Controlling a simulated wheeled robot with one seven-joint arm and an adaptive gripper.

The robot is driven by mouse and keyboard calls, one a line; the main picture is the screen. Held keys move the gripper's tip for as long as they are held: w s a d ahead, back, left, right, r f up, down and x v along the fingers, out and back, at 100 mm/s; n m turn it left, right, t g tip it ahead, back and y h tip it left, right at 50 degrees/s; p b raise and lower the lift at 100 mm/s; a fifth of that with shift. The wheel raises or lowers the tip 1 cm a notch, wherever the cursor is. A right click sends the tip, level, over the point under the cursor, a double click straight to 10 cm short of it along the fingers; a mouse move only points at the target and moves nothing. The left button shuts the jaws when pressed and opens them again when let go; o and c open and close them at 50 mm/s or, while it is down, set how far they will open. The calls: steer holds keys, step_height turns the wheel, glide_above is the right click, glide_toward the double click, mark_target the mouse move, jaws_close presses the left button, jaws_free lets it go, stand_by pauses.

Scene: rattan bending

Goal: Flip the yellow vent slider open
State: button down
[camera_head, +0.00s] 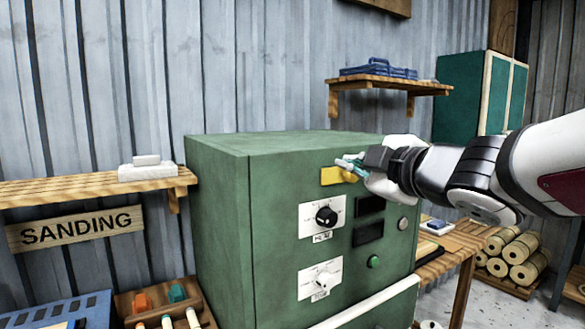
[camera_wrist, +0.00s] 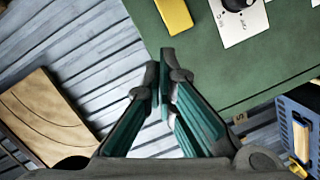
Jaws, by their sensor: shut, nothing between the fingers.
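The yellow vent slider (camera_head: 332,176) is a small yellow block on the upper front of the green cabinet (camera_head: 222,210). In the wrist view the slider (camera_wrist: 174,16) shows at the top, beyond my fingertips. My gripper (camera_head: 346,164) is at the slider's upper right in the head view and covers part of its right end. In the wrist view my gripper (camera_wrist: 162,68) has its teal fingers together and empty. A gap shows there between the fingertips and the slider; whether they touch it in depth I cannot tell.
Below the slider are a black dial (camera_head: 326,216), a white dial (camera_head: 323,281), dark displays (camera_head: 368,233) and a green button (camera_head: 373,262). A wooden shelf (camera_head: 80,192) stands left of the cabinet. Wooden boxes of tools (camera_head: 140,299) lie at lower left.

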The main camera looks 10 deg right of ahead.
mark_target(333, 167)
steer(key=b+x, duration=0.1)
steer(key=x, duration=0.6)
steer(key=shift+f, duration=0.15)
steer(key=shift+w+d+f, duration=0.2)
steer(key=shift+w+d, duration=0.05)
steer(key=shift+d, duration=0.3)
steer(key=shift+w+d+f, duration=0.2)
steer(key=shift+d+f, duration=0.05)
steer(key=shift+d, duration=0.3)
steer(key=shift+w+d+f, duration=0.3)
steer(key=shift+d+f, duration=0.05)
steer(key=shift+d, duration=0.2)
steer(key=w+d+p, duration=0.3)
steer(key=d, duration=0.6)
steer(key=shift+w, duration=0.35)
steer(key=shift+a, duration=0.1)
